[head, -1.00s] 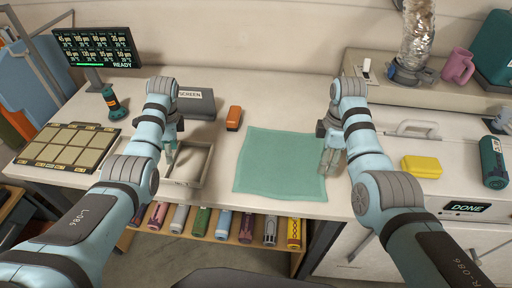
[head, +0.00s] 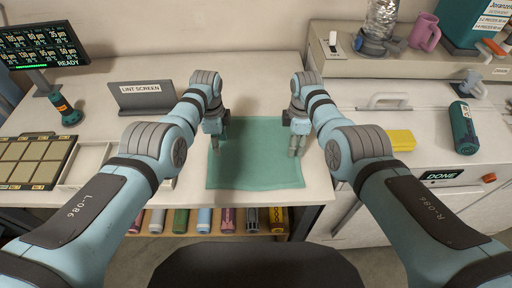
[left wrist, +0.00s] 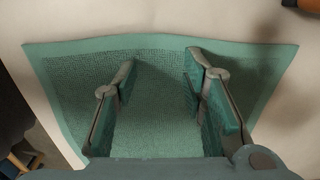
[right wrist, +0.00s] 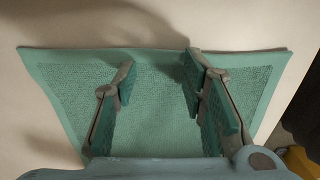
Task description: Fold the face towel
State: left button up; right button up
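The green face towel (head: 255,165) lies flat and spread out on the pale worktop, near its front edge. My left gripper (head: 217,141) is over the towel's left side, pointing down. My right gripper (head: 297,145) is over its right side. In the left wrist view the towel (left wrist: 155,125) fills the space below two parted fingers with nothing between them. The right wrist view shows the same towel (right wrist: 155,120) under two parted fingers, also empty. I cannot tell whether any fingertip touches the cloth. My arms hide little of it.
A grey lint screen (head: 141,97) stands behind my left arm. A pale tray (head: 86,163) and a gridded panel (head: 34,161) are at the left. Several rolled items sit on a shelf below.

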pick_arm(q)
jog(key=shift+w+f, duration=0.25)
jog(key=shift+w, duration=0.1)
pick_arm(e)
jog(key=shift+w+f, duration=0.2)
jog(key=shift+w, duration=0.2)
pick_arm(q)
jog(key=shift+a+f, duration=0.1)
jog(key=shift+f, duration=0.1)
pick_arm(e)
jog(key=shift+a+f, duration=0.1)
jog(key=shift+f, duration=0.1)
pick_arm(q)
jog(key=shift+s+r, duration=0.15)
jog(key=shift+s, duration=0.3)
jog(key=c, duration=0.4)
pick_arm(e)
jog(key=shift+s+r, duration=0.2)
jog(key=shift+s, duration=0.2)
jog(key=c, duration=0.4)
pick_arm(q)
jog(key=shift+w, duration=0.15)
grip_shut()
pick_arm(e)
jog(key=shift+w+f, duration=0.1)
jog(key=shift+f, duration=0.1)
grip_shut()
jog(key=shift+r, duration=0.15)
